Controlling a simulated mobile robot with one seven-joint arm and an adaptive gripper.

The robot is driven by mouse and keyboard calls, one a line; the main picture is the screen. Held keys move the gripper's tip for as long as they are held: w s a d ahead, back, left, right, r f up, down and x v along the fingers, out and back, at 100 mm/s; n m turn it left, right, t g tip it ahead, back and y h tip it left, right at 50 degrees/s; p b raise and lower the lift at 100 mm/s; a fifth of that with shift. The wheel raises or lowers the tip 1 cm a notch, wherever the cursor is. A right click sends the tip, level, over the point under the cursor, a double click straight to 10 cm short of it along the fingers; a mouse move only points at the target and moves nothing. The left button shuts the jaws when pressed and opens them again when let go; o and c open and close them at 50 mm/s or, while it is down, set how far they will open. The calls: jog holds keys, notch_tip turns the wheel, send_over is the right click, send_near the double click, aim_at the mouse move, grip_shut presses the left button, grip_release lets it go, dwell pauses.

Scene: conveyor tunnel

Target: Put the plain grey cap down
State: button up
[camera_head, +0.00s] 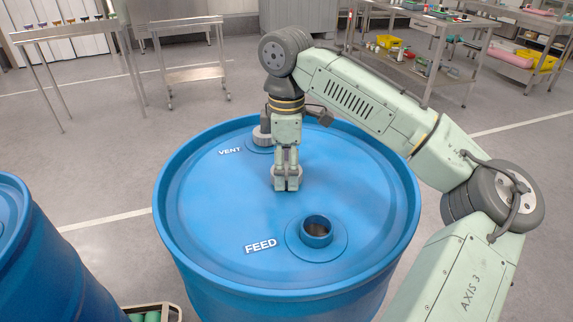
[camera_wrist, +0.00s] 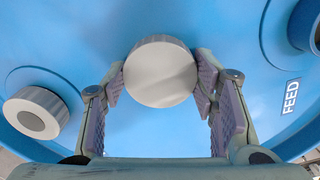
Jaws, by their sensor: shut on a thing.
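My gripper (camera_head: 286,184) points down over the middle of the blue drum lid (camera_head: 215,200), between the VENT and FEED marks. In the wrist view its two fingers (camera_wrist: 162,95) are closed on the sides of the plain grey cap (camera_wrist: 160,72). The cap's round face is smooth and pale. In the head view the fingers hide most of the cap, and I cannot tell whether it touches the lid. The FEED opening (camera_head: 317,231) is an uncovered blue neck. Another grey cap (camera_wrist: 37,112), with a ring on its face, sits at the VENT port.
A second blue drum (camera_head: 40,260) stands at the left, with a tray of green items (camera_head: 150,314) beside it. Metal tables (camera_head: 75,32) and a loaded bench (camera_head: 425,65) stand behind. The lid is clear left of FEED and along its right side.

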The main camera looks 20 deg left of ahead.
aim_at(286, 171)
jog(key=shift+f, duration=0.2)
jog(key=o, duration=1.4)
jog(key=shift+r, duration=0.1)
notch_tip(286, 171, up, 12)
